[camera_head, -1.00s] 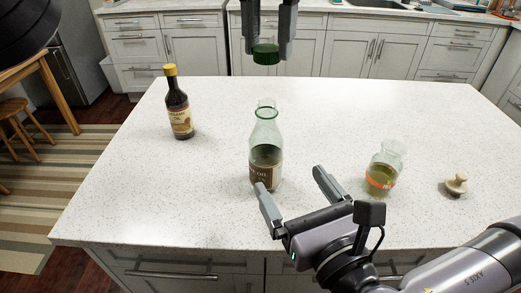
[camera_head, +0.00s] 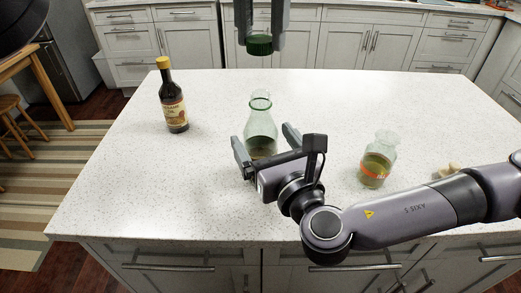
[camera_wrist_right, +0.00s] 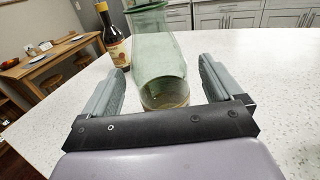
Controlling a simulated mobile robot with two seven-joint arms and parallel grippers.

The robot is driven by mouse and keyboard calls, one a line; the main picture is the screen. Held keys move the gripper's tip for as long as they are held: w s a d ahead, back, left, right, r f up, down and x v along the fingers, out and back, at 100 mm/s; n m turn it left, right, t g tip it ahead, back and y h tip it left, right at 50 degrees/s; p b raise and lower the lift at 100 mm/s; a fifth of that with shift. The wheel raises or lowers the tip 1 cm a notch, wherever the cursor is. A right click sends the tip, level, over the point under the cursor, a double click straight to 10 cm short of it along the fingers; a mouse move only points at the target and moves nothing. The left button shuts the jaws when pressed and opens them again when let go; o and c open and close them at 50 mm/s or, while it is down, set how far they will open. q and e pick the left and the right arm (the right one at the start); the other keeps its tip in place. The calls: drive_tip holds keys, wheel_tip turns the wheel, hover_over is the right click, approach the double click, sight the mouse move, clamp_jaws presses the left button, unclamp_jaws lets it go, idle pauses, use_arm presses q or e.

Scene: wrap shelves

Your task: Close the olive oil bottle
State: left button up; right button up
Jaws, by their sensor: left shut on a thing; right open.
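The olive oil bottle (camera_head: 261,124) is clear greenish glass with a little liquid low inside. It stands upright and uncapped on the counter; its lower part is hidden behind my right gripper in the head view. My right gripper (camera_head: 264,138) is open, its fingers on either side of the bottle. In the right wrist view the bottle (camera_wrist_right: 160,60) stands between the two fingers, with gaps visible. My left gripper (camera_head: 261,40) is shut on a dark green cap (camera_head: 260,45), held in the air above and beyond the bottle's mouth.
A dark bottle with a yellow cap (camera_head: 172,98) stands at the left on the white counter (camera_head: 110,190). A glass jar with an orange label (camera_head: 377,162) stands at the right. A beige stopper (camera_head: 447,171) lies farther right, partly hidden by my right arm.

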drive_tip(key=shift+x, duration=1.3)
drive_tip(key=c, duration=1.5)
use_arm(q)
drive_tip(key=shift+f, duration=2.5)
drive_tip(key=shift+f, duration=0.9)
drive_tip(key=shift+f, duration=0.6)
use_arm(e)
drive_tip(key=shift+f, duration=0.1)
